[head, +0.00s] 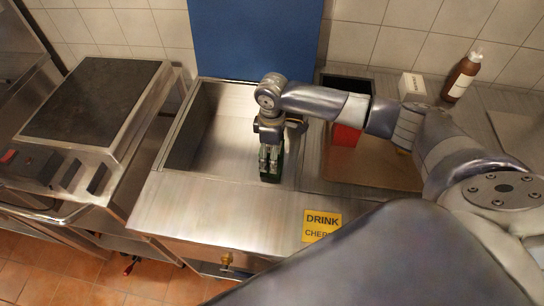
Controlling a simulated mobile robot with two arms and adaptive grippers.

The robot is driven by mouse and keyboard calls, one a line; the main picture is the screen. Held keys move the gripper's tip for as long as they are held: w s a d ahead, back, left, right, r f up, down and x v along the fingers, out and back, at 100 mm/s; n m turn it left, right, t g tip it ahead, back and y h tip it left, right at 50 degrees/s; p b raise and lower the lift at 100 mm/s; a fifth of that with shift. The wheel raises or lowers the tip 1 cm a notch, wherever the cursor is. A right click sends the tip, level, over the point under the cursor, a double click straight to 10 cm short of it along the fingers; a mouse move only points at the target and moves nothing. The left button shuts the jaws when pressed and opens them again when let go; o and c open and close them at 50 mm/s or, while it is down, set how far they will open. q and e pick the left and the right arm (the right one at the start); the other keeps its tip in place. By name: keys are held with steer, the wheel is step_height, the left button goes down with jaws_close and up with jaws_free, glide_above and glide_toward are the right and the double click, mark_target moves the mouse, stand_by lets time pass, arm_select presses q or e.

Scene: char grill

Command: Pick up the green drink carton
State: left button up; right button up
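My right arm comes in from the right, and its gripper (270,163) points down over the metal counter near the front of the sunken basin. A dark green carton (279,174) stands right at its fingertips, mostly hidden behind the fingers and wrist. The fingers overlap the carton in this view, and I cannot tell whether they press on it. My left gripper is not in view.
A sunken metal basin (200,125) lies left of the gripper. A flat grill (90,98) stands at the left. A red container (346,136), a white box (412,84) and a brown bottle (461,76) are at the right. A yellow label (321,225) sits on the front counter.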

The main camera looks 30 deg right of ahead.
steer(key=c, duration=1.2)
steer(key=shift+c, duration=0.9)
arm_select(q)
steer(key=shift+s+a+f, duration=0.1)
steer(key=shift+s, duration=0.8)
